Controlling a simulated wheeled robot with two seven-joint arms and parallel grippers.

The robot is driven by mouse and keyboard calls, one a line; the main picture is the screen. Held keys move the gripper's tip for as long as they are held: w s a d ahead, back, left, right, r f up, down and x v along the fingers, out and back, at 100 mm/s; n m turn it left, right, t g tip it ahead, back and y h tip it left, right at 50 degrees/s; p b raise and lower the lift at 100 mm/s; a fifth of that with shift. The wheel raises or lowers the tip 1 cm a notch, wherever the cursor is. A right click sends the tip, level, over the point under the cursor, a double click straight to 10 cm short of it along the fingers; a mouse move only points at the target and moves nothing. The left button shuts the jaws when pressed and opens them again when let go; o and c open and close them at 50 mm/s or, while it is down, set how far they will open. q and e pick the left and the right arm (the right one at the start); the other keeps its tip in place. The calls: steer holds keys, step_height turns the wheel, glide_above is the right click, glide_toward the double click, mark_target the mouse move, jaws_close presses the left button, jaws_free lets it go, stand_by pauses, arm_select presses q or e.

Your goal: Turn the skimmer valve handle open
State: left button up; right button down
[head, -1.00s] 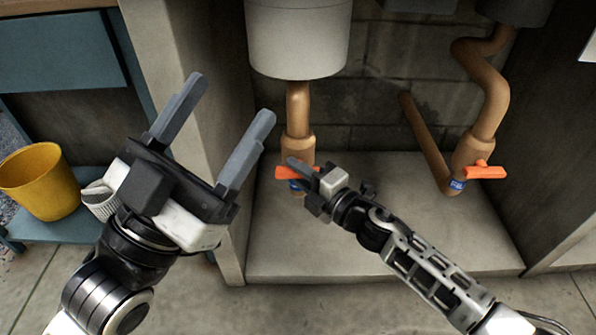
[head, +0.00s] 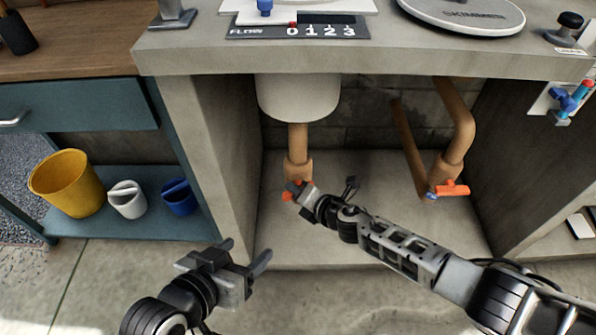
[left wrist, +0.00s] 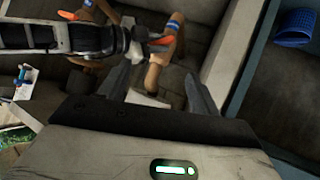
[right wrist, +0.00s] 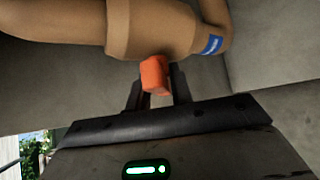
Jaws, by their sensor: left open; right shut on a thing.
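Two brown pipes carry orange valve handles under the counter. The left handle (head: 287,196) is at the foot of the left pipe (head: 298,145), below a white cylinder. My right gripper (head: 302,189) is shut on this handle, which shows between its fingers in the right wrist view (right wrist: 155,75). A blue tag (right wrist: 212,44) is on the pipe, its text unreadable. The right valve handle (head: 452,189) lies crosswise on the right pipe (head: 458,140), untouched. My left gripper (head: 247,254) is open and empty in front of the recess, low and left.
A concrete counter (head: 210,52) overhangs the recess; a SKIMMER lid (head: 462,14) and a FLOW 0-3 plate (head: 298,28) are on top. A yellow bucket (head: 66,185), a white pail (head: 127,200) and a blue pail (head: 180,197) stand on the left shelf. The front floor is open.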

steer(key=n+h+p, duration=0.1)
steer(key=p, duration=0.1)
steer(key=h+p, duration=0.1)
steer(key=p, duration=0.1)
steer(key=n+g+h+p, duration=0.1)
steer(key=h+p, duration=0.1)
steer(key=p, duration=0.1)
steer(key=shift+a+r+n, duration=0.15)
steer(key=shift+r+n, duration=0.1)
steer(key=shift+n, duration=0.05)
steer(key=shift+f+h, duration=0.1)
steer(key=shift+h, duration=0.3)
arm_select(q)
steer(key=s+a+r+t+y, duration=0.1)
steer(key=a+r, duration=0.2)
steer(key=r, duration=0.7)
steer(key=shift+s+a+r+n+t, duration=0.2)
steer(key=shift+s+r+n+t, duration=0.1)
steer(key=shift+t, duration=0.1)
arm_select(e)
steer(key=shift+w+f+n+h, duration=0.1)
steer(key=shift+n+h, duration=0.5)
steer(key=shift+h, duration=0.4)
arm_select(q)
steer(key=shift+f, duration=0.1)
steer(key=shift+w, duration=0.15)
arm_select(e)
steer(key=c, duration=1.3)
jaws_free()
